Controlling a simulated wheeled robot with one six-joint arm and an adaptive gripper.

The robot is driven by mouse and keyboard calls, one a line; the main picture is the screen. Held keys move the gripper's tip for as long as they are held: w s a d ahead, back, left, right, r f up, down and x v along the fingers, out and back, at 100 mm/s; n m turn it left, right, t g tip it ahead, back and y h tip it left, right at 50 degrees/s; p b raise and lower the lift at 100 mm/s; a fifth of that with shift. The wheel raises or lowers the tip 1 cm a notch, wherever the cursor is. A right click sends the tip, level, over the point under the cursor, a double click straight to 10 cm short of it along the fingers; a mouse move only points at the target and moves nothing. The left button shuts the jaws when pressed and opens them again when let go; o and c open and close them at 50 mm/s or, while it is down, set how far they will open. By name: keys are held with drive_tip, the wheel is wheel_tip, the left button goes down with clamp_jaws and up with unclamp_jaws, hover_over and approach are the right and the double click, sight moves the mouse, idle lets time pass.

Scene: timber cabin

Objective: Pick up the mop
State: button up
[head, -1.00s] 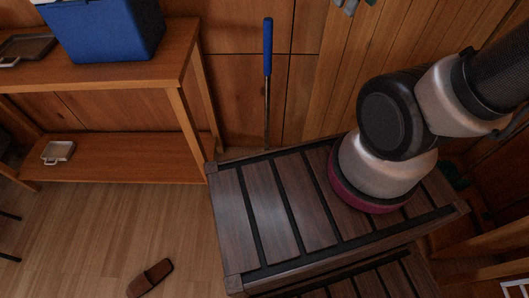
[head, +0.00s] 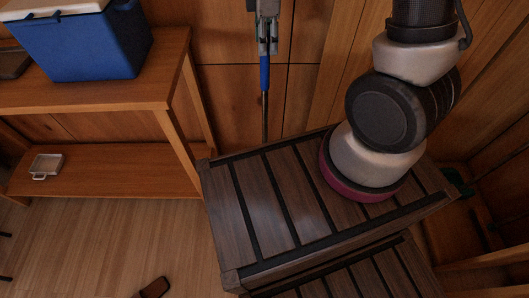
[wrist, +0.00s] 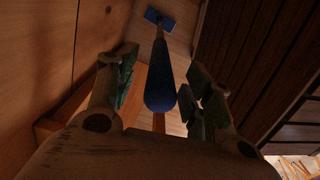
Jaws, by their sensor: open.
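The mop stands upright against the timber wall behind the dark slatted bench. In the head view its blue handle grip (head: 265,75) and thin shaft (head: 265,115) show, and the lower end is hidden behind the bench. My gripper (head: 266,48) is at the top of the handle, one finger on each side. In the wrist view the handle's blue end (wrist: 160,88) lies between the open fingers of my gripper (wrist: 160,92), with a gap on either side. The flat blue mop head (wrist: 159,18) is at the far end, near the floor.
The dark slatted bench (head: 250,205) fills the middle front. A wooden shelf table (head: 110,95) stands at the left with a blue cooler box (head: 85,45) on top and a small white tray (head: 46,166) below. A brown slipper (head: 153,288) lies on the open floor.

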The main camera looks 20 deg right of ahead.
sight(265, 61)
wheel_tip(265, 61, down, 5)
drive_tip(key=shift+a+r, duration=0.1)
drive_tip(key=shift+r, duration=0.05)
clamp_jaws()
